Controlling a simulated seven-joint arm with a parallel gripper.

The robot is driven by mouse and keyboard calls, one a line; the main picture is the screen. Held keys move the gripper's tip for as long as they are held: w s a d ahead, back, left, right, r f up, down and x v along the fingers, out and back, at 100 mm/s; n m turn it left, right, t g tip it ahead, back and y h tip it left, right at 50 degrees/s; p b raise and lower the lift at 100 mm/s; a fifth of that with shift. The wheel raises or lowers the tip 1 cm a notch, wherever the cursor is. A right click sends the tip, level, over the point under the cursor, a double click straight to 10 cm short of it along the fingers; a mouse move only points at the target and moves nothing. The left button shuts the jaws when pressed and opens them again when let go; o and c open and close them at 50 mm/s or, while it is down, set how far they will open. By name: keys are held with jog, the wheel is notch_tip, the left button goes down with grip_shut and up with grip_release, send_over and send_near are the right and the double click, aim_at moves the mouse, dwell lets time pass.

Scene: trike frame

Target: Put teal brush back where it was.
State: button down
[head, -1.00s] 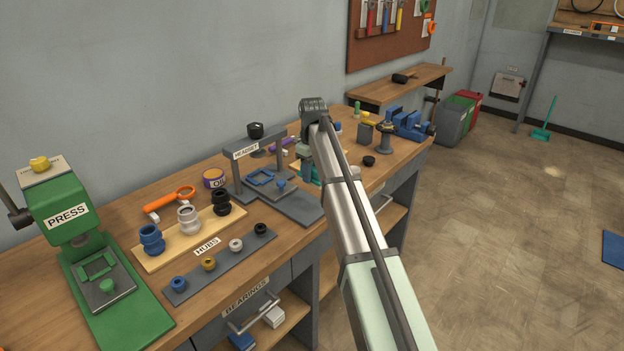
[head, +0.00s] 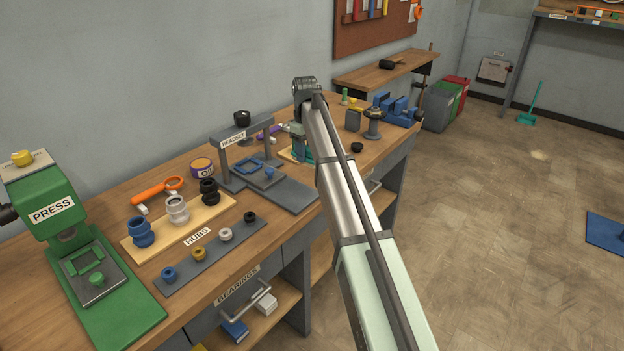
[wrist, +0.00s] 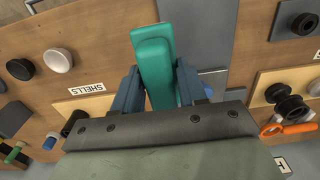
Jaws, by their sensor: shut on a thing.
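The teal brush (wrist: 155,62) shows large in the wrist view as a teal block. My gripper (wrist: 157,92) is shut on it, with one blue finger on each side. It is over the workbench, between the SHELLS board and the grey plate. In the head view, a teal piece (head: 301,148) shows beside my arm, behind the headset press base; most of my gripper is hidden there by my arm.
The bench (head: 105,195) holds the green press (head: 50,200), the HUBS board (head: 150,245), the headset press (head: 235,140) and a blue vise (head: 400,108). A teal long-handled tool (head: 530,110) stands on the far floor.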

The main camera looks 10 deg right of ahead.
jog(key=w+d, duration=0.6)
notch_tip(320, 180, down, 6)
jog(key=shift+s+a+r, duration=0.1)
jog(key=shift+a+r, duration=0.05)
jog(key=shift+r, duration=0.05)
jog(key=shift+f, duration=1.95)
jog(key=shift+f, duration=0.1)
jog(key=c, duration=0.6)
grip_release()
notch_tip(320, 180, up, 12)
jog(key=shift+r, duration=0.15)
